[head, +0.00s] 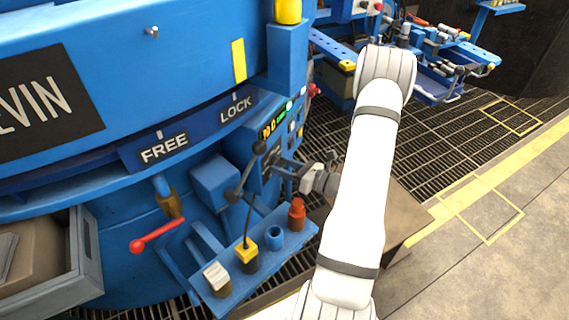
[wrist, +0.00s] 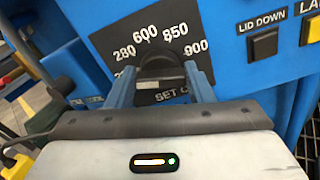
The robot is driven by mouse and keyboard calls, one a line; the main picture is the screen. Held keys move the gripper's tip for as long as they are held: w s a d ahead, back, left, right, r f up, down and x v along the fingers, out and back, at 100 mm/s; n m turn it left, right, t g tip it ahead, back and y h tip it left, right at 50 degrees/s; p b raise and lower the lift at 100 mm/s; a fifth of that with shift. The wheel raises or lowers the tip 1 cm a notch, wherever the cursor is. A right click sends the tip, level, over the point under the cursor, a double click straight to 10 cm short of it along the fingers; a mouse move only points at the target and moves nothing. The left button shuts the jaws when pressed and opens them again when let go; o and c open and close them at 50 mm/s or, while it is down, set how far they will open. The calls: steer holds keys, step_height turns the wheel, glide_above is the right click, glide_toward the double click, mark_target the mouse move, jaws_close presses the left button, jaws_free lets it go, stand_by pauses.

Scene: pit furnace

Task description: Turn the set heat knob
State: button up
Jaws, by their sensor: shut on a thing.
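The set heat knob (wrist: 158,68) is black and round, on a black dial plate with white numbers 280, 600, 850 and 900, in the wrist view. My gripper (wrist: 160,80) has its two blue fingers on either side of the knob and is shut on it. In the head view my gripper (head: 280,168) reaches the blue panel from the right. There the knob is hidden behind the gripper and a black-tipped lever. The exact mark the knob points to is hard to tell.
A LID DOWN button (wrist: 265,43) is right of the dial. In the head view, a blue shelf (head: 262,262) with several small items and a red-handled lever (head: 155,236) are left of my arm. A brown box (head: 408,212) stands behind my arm, above floor grating.

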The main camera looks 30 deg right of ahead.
steer(key=m+p, duration=0.3)
steer(key=p, duration=0.1)
steer(key=shift+d+r+m, duration=0.1)
steer(key=shift+r+m, duration=0.05)
steer(key=shift+m, duration=0.25)
steer(key=shift+f+m+p, duration=0.2)
steer(key=shift+m+p, duration=0.85)
steer(key=shift+m, duration=0.25)
steer(key=o, duration=1)
steer(key=v, duration=0.7)
steer(key=shift+s+d+p, duration=0.2)
steer(key=shift+s+p, duration=0.1)
steer(key=shift+p, duration=0.15)
